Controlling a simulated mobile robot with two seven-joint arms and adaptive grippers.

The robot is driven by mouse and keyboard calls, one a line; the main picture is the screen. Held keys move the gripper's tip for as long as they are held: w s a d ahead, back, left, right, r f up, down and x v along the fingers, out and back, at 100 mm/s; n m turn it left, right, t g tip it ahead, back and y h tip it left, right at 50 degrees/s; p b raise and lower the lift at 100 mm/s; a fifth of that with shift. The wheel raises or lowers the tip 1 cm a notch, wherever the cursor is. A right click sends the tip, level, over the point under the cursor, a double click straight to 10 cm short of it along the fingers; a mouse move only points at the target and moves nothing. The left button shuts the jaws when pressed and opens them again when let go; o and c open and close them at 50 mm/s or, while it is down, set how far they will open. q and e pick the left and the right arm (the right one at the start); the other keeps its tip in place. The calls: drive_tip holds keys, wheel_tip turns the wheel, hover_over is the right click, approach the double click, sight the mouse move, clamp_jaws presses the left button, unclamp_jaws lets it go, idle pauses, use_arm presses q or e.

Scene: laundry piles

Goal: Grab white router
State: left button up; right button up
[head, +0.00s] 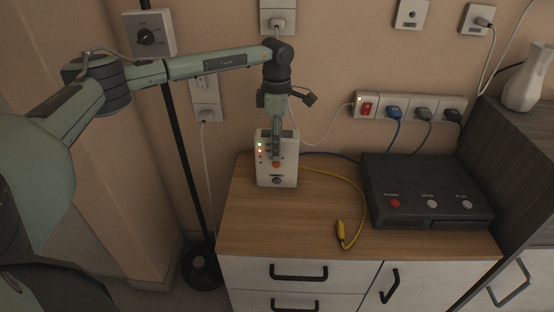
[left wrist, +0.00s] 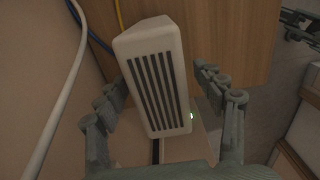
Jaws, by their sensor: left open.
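The white router (head: 288,176) stands upright on the left part of the wooden cabinet top, near the wall. Its front has red lights, an orange button and a dark blue button. In the left wrist view the router (left wrist: 153,65) shows its slotted top between my two fingers. My left gripper (head: 277,150) is open, pointing down at the router, with one finger in front of its face. In the left wrist view the left gripper (left wrist: 165,97) has a finger on each side; contact is unclear. A dark jointed shape at the upper right there may be my right gripper (left wrist: 298,25).
A black box (head: 425,190) with buttons sits right of the router. A yellow cable (head: 341,225) and a blue cable lie between them. A power strip (head: 410,107) is on the wall. A white vase (head: 528,80) stands far right. The cabinet top's front is mostly clear.

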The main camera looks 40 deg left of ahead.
use_arm(q)
clamp_jaws()
idle(0.6)
